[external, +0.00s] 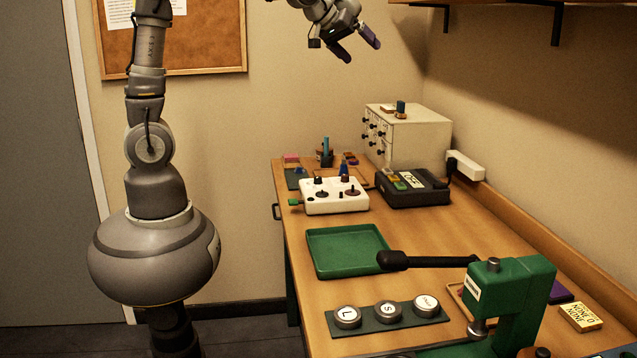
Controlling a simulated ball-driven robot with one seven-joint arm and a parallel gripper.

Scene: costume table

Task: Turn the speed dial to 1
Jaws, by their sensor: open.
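A white control box (335,204) stands on the table, with several dark knobs and a blue-topped part on or just behind it. A dark knob (322,194) sits on its left side and a brownish round knob (352,191) on its right. I cannot tell which one is the speed dial, and no numbers are readable.
A black device (412,189) with a small display stands right of the box, before a cream drawer cabinet (421,140). A green tray (347,252), a rack of round badges (387,312) and a green press (512,295) with a long black handle lie nearer the camera. A shelf overhangs top right.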

